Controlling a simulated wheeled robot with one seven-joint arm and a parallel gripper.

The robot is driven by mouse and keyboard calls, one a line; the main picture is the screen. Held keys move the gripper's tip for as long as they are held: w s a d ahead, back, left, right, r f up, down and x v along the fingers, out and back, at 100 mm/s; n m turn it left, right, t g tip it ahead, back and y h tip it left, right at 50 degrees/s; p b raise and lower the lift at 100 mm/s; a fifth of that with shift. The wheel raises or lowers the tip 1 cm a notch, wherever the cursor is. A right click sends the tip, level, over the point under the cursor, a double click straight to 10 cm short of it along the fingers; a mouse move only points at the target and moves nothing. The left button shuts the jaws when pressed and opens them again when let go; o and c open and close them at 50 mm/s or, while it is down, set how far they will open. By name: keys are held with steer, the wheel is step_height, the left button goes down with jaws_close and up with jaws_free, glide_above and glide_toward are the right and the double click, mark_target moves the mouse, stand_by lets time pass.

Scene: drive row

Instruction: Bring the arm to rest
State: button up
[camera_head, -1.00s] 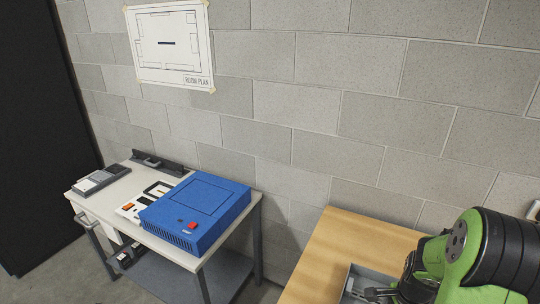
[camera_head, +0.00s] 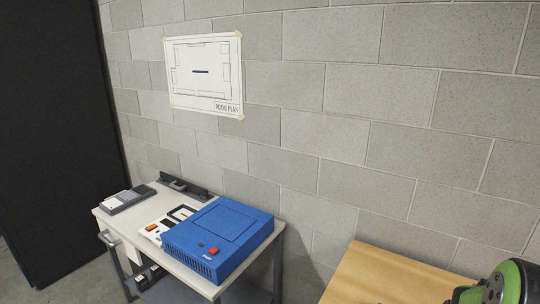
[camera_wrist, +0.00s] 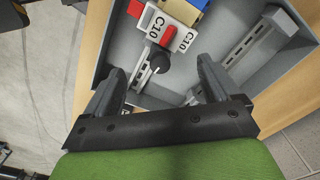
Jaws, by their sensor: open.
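My arm's green and black link (camera_head: 495,285) shows at the lower right corner of the head view. My gripper (camera_wrist: 160,68) shows in the wrist view, with its two dark fingers apart and nothing between them that I can see held. It is above a grey tray (camera_wrist: 115,45) that stands on a wooden table (camera_wrist: 88,75). I cannot tell the height of the fingers above these.
A white-topped bench (camera_head: 190,265) at the left bears a blue box (camera_head: 222,235), a white panel (camera_head: 165,228) and a grey device (camera_head: 125,200). The wooden table (camera_head: 385,280) is at the lower right. A block wall with a room plan (camera_head: 205,75) stands behind.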

steer(key=shift+f+b, duration=0.55)
steer(key=shift+f, duration=0.3)
steer(key=shift+r, duration=0.1)
steer(key=c, duration=1.5)
steer(key=shift+w+a, duration=0.1)
steer(key=shift+a, duration=0.1)
